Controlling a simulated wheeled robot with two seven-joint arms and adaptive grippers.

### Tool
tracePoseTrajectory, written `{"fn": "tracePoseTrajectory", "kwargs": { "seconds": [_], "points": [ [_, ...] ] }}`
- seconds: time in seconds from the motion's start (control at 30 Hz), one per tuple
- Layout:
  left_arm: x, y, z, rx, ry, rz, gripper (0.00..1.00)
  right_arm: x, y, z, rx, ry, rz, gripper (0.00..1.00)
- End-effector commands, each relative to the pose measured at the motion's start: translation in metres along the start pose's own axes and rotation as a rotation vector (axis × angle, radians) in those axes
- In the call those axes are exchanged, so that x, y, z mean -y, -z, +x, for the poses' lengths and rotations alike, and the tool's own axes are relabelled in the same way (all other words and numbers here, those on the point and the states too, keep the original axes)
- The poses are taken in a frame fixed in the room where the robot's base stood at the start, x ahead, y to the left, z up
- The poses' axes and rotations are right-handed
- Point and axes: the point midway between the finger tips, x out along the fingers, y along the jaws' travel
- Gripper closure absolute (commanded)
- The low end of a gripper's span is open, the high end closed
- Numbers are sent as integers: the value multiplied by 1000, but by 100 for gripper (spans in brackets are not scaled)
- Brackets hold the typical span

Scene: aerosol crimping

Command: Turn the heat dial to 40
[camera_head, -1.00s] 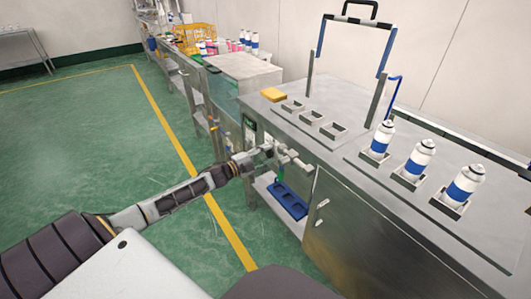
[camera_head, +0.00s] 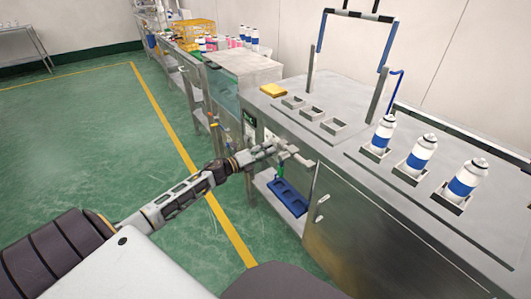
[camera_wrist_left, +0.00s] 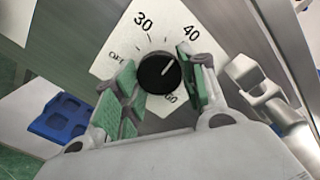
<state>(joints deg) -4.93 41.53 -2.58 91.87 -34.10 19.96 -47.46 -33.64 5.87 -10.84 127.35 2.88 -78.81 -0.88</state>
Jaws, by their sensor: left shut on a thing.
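The heat dial (camera_wrist_left: 158,72) is a round black knob on a white plate marked OFF, 30, 40 and 60. Its white pointer line points to the upper right, roughly toward the 40. My left gripper (camera_wrist_left: 160,85) has its green-padded fingers on both sides of the knob and is shut on it. In the head view my left gripper (camera_head: 283,150) reaches the front of the steel bench, and its wrist hides the dial. My right gripper is in neither view.
The steel bench (camera_head: 375,225) carries several blue-and-white cans (camera_head: 421,153) in holders and a yellow block (camera_head: 273,90). A blue tray (camera_head: 287,197) sits on the low shelf. A grey fitting (camera_wrist_left: 255,80) is close right of the fingers. The green floor at left is clear.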

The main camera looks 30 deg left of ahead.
Motion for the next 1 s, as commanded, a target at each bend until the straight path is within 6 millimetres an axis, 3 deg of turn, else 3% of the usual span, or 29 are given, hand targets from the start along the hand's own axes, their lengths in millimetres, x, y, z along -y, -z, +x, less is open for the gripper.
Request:
{"fn": "tracePoseTrajectory", "kwargs": {
  "seconds": [0.3,0.73,0.77,0.9,1.0],
  "points": [
    [-2,3,0,-3,-1,107,82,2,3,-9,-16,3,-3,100],
    [-2,3,0,-4,-1,116,82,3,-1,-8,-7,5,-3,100],
    [-2,3,0,-4,-1,116,55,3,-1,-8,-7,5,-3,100],
    [-1,2,0,-3,-1,116,37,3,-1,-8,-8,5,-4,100],
    [-1,1,0,-2,-1,117,37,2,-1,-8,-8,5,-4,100]
  ]
}}
